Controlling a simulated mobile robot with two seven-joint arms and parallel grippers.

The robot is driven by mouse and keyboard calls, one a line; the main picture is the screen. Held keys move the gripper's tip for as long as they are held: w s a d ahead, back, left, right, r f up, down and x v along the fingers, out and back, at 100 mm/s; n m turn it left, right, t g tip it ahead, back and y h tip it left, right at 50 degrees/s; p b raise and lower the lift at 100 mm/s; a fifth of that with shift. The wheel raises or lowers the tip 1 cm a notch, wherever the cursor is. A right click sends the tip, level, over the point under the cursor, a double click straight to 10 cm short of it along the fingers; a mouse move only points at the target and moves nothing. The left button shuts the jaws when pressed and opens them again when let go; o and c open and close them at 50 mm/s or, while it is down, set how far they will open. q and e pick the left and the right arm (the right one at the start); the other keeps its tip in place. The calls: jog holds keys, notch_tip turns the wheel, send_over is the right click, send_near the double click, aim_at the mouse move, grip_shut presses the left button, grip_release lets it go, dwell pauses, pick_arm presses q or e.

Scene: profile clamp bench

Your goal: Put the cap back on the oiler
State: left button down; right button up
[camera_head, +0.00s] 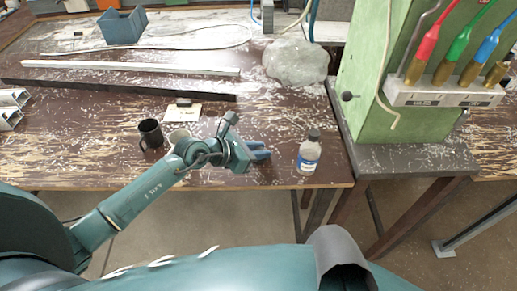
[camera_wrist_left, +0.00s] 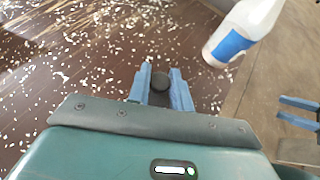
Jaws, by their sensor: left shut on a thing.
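The oiler is a clear bottle (camera_head: 308,157) with a blue label and a dark top, standing upright near the bench's front edge. Its lower body (camera_wrist_left: 243,32) shows at the top right of the left wrist view, its top out of frame. My left gripper (camera_head: 262,152) is just left of the bottle, apart from it. In the left wrist view its blue fingers (camera_wrist_left: 164,88) are shut on a small dark round piece, which looks like the cap (camera_wrist_left: 160,82). My right gripper (camera_wrist_left: 300,112) shows partly at the right edge there, its blue fingers apart and empty.
A dark mug (camera_head: 150,133) and a lighter cup (camera_head: 179,136) stand left of my left gripper. A grey stone-like lump (camera_head: 296,62) lies behind the bottle. A green machine column (camera_head: 400,75) stands to the right. Long bars (camera_head: 130,68) lie at the back left.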

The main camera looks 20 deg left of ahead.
pick_arm(q)
jog(key=shift+r+p, duration=2)
jog(key=shift+p, duration=0.05)
jog(key=shift+r+p, duration=0.35)
jog(key=shift+r, duration=0.6)
